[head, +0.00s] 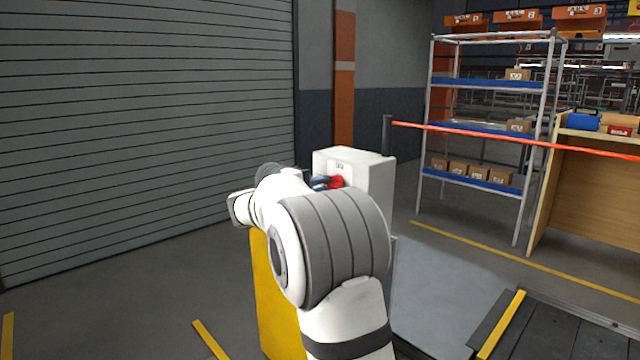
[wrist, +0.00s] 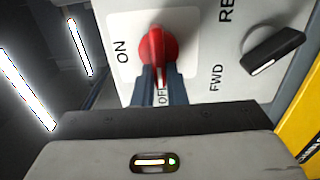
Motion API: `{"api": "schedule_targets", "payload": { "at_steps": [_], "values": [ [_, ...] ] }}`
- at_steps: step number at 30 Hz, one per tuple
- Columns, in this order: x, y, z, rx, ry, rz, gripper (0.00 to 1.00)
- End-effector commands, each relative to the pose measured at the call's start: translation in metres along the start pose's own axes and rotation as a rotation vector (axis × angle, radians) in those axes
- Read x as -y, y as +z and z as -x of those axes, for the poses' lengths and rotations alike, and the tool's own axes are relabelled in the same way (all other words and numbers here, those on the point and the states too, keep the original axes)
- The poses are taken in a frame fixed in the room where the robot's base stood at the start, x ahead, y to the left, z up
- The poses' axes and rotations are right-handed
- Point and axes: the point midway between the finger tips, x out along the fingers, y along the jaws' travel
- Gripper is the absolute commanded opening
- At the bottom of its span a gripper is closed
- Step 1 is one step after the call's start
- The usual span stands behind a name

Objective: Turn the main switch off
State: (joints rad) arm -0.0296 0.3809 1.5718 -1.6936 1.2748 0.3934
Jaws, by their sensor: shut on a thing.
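The main switch (wrist: 157,50) is a red rotary knob on a white plate marked ON and OFF, on the face of a white control box (head: 370,172). In the head view the red switch (head: 337,182) shows just past my arm. My gripper (wrist: 158,82) is shut on the red handle, one dark finger on each side. In the wrist view the handle lies along the line toward the OFF label, which is partly hidden by the fingers. In the head view my gripper (head: 322,183) is mostly hidden behind my arm.
A black selector knob (wrist: 273,55) marked FWD and REV sits beside the main switch. A yellow panel (head: 273,300) stands below the box. A shelf rack (head: 480,130), an orange-red barrier bar (head: 470,132) and a wooden bench (head: 580,205) are to the right. A grey shutter (head: 140,120) is on the left.

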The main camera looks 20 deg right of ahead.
Motion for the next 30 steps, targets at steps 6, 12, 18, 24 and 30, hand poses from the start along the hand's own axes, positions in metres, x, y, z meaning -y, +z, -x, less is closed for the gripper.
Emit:
{"api": "schedule_targets", "payload": {
  "at_steps": [6, 12, 18, 24, 30],
  "values": [
    [0.0005, 0.001, -0.0011, 0.003, 0.0, 0.011, 0.0],
    [0.0007, 0.0011, -0.0012, 0.003, 0.0, 0.01, 0.0],
    [0.0007, 0.0008, -0.0009, 0.002, 0.0, 0.01, 0.26],
    [0.0004, 0.0004, -0.0005, 0.001, 0.0, 0.009, 0.34],
    [-0.0001, -0.0002, 0.0043, -0.001, 0.0, 0.009, 0.34]
  ]
}}
